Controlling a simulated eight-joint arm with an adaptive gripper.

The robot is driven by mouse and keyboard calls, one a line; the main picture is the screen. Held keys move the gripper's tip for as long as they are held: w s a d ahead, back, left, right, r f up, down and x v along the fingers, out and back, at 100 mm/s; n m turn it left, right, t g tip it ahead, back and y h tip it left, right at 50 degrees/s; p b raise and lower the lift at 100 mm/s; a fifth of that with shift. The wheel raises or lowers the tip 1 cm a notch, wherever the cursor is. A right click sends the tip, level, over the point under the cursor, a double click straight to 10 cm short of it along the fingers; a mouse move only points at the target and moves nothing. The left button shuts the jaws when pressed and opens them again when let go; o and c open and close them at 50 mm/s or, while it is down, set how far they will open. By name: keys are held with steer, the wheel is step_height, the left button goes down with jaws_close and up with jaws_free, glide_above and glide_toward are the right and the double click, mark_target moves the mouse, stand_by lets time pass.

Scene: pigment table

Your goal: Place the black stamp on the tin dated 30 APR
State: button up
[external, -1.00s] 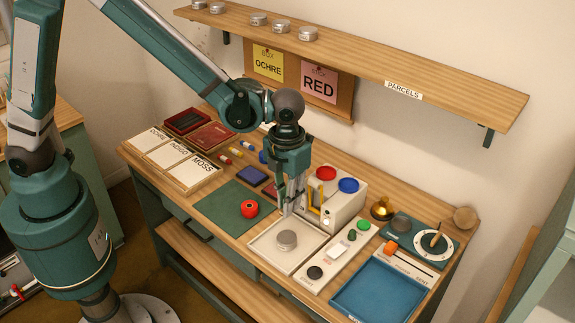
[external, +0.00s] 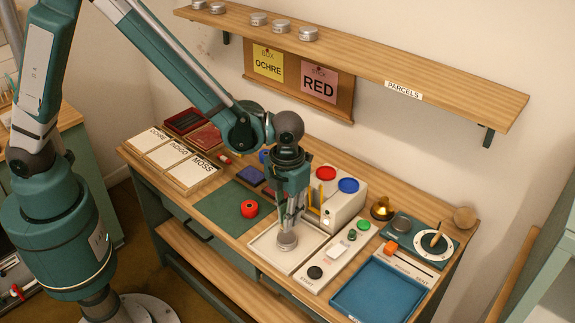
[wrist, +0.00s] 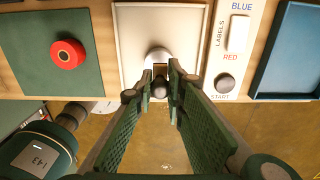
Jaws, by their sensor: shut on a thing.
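My gripper (external: 289,225) is low over the white tray (external: 262,242). Its fingers are shut on a small, dark-knobbed thing that appears to be the black stamp (wrist: 160,91). Much of it is hidden between the fingers. A round silver tin (external: 287,243) lies in the tray directly beneath the fingertips and also shows in the wrist view (wrist: 158,54). I cannot tell whether the stamp touches the tin. The date on the tin is not legible.
A START button (external: 315,272) and label switch panel stand right of the tray, beside a blue tray (external: 375,293). A red roll (external: 250,209) lies on the green mat at left. A white machine (external: 342,205) stands close behind my gripper. More tins (external: 308,33) sit on the shelf.

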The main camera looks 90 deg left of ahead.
steer(key=shift+f, duration=0.15)
steer(key=shift+f, duration=1.8)
steer(key=shift+f+b, duration=0.15)
steer(key=shift+b, duration=0.15)
steer(key=o, duration=0.8)
steer(key=shift+c, duration=0.2)
step_height(320, 180, up, 12)
steer(key=shift+r+p, duration=0.1)
steer(key=shift+p, duration=0.5)
steer(key=shift+r, duration=0.1)
